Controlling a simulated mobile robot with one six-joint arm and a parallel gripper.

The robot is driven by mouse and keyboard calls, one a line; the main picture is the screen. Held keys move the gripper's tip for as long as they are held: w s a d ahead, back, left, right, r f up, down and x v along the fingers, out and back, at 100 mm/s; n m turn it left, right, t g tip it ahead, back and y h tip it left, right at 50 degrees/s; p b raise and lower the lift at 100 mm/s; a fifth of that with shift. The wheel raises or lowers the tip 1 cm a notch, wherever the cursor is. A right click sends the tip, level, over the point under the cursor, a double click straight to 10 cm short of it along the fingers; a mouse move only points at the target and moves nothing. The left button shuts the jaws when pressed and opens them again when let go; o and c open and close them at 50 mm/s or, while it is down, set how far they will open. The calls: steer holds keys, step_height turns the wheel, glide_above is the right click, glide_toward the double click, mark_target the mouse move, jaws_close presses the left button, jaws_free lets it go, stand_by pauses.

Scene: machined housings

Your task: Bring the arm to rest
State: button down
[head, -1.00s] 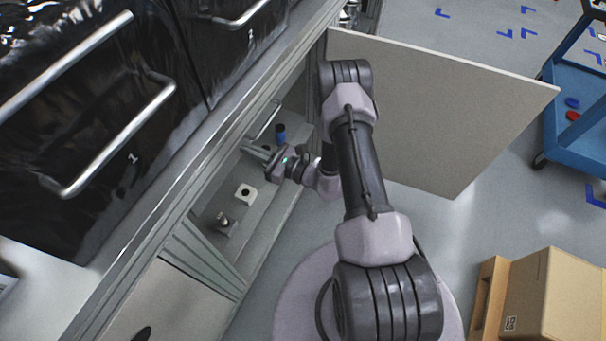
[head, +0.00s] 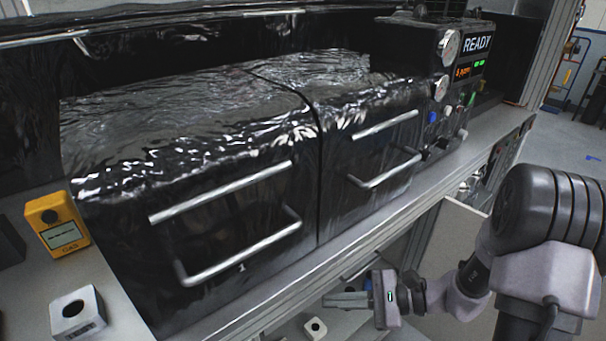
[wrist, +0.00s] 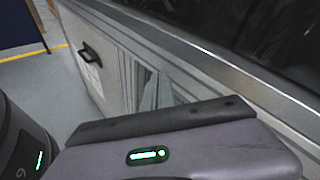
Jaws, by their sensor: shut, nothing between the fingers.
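My gripper (head: 330,300) is in the lower middle of the head view, pointing left, its fingers together with no part held. It shows below the bench edge, in front of the open cabinet. My arm reaches it from the lower right.
Two black machine boxes with bar handles (head: 225,190) stand on the bench. A white block (head: 315,328) lies low in the cabinet. The open cabinet door (head: 452,235) is behind my arm.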

steer(key=s+d+r+n+t+h, duration=0.2)
steer(key=s+r+n+t+h, duration=0.1)
steer(key=s+r+n+h, duration=0.8)
steer(key=s+r+h, duration=0.1)
steer(key=s+r, duration=0.3)
steer(key=shift+r+h, duration=0.2)
steer(key=shift+h, duration=0.1)
stand_by(0.9)
